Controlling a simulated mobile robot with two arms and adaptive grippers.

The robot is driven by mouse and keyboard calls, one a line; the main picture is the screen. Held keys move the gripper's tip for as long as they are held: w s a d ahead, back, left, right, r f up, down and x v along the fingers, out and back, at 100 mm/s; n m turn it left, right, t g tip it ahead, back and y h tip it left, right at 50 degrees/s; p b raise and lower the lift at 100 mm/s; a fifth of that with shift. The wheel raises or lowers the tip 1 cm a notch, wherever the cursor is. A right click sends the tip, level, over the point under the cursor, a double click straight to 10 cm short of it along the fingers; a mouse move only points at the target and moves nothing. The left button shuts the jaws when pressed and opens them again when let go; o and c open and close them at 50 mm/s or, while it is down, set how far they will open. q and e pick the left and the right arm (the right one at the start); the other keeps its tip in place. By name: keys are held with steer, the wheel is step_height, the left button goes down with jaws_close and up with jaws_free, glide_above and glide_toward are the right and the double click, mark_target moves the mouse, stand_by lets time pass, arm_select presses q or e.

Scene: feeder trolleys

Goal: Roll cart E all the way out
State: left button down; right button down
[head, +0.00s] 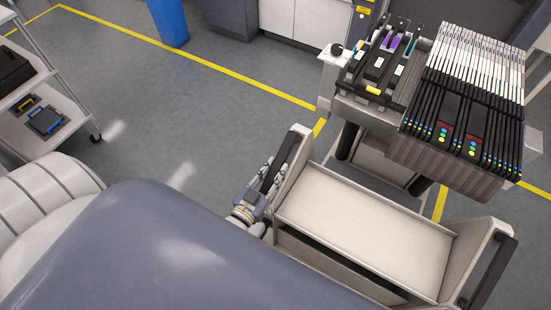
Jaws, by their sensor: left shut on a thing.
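A beige cart (365,221) with a wide flat tray stands at the right of the head view. No letter is readable on it. It has a black handle bar (286,160) on its left side panel and another black bar (489,270) on its right side panel. A bank of dark feeders (455,165) with coloured buttons stands at its far end, above black posts. My left gripper (267,182) is shut on the left handle bar. Its fingertips are partly hidden against the bar. My right gripper is not in view.
A shelf rack (58,135) with a black bin and small tools stands at the left. A blue bin (168,22) and pale cabinets (297,18) stand at the back. Yellow floor lines (200,57) cross the grey floor, which is clear left of the cart.

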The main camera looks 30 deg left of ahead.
arm_select(q)
steer(key=shift+r, duration=0.15)
steer(key=shift+w, duration=0.5)
steer(key=c, duration=1.3)
jaws_free()
steer(key=shift+s, duration=0.1)
steer(key=s, duration=1.2)
steer(key=shift+a, duration=0.25)
steer(key=shift+w, duration=0.1)
